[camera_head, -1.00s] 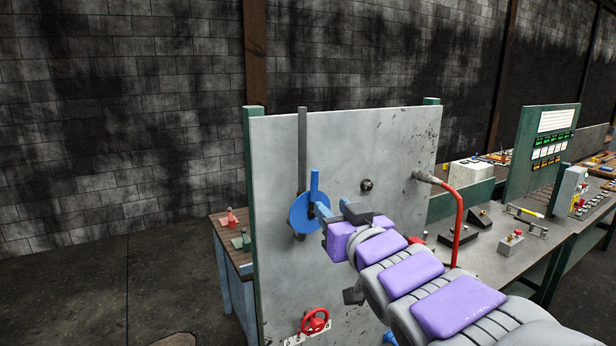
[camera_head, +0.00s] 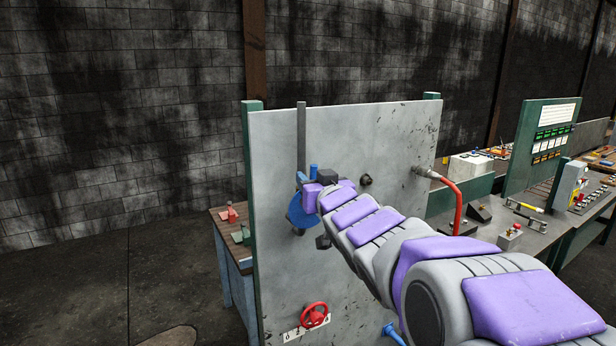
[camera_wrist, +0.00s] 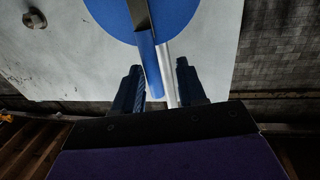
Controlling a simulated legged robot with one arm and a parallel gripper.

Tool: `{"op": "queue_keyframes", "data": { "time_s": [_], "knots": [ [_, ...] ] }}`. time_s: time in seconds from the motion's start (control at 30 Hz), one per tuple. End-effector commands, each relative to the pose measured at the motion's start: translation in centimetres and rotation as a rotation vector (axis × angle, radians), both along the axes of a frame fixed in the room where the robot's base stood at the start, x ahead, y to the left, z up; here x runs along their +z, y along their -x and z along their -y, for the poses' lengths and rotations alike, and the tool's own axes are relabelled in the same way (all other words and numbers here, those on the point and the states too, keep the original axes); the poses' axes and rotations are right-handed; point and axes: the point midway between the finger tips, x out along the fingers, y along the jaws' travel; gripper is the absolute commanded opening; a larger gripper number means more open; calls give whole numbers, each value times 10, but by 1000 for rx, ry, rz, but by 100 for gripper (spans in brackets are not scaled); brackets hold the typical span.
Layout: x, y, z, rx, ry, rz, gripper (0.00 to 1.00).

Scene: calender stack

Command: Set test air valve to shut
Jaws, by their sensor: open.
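A blue disc (camera_head: 298,214) with a blue lever handle (camera_head: 313,170) is mounted on the upright grey panel, in front of a vertical grey pipe (camera_head: 301,135). The handle points up in the head view. My gripper (camera_head: 307,180) is at the handle and hides part of it and of the disc. In the wrist view, the disc (camera_wrist: 180,22) is at the top and the handle (camera_wrist: 152,68) reaches down between the two fingers of my gripper (camera_wrist: 158,88).
A blue handle (camera_head: 393,334) sits low, under my arm. Benches with controls stand at right.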

Motion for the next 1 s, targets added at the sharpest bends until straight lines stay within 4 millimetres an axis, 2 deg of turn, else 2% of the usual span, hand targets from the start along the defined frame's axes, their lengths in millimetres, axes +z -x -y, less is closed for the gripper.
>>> {"op": "queue_keyframes", "data": {
  "time_s": [0.2,0.57,1.0],
  "knots": [
    [0,-15,-7,-1,0,0,41],
    [-1,-18,-13,-1,4,0,41],
    [1,-17,-11,-1,3,1,0]
  ]
}}
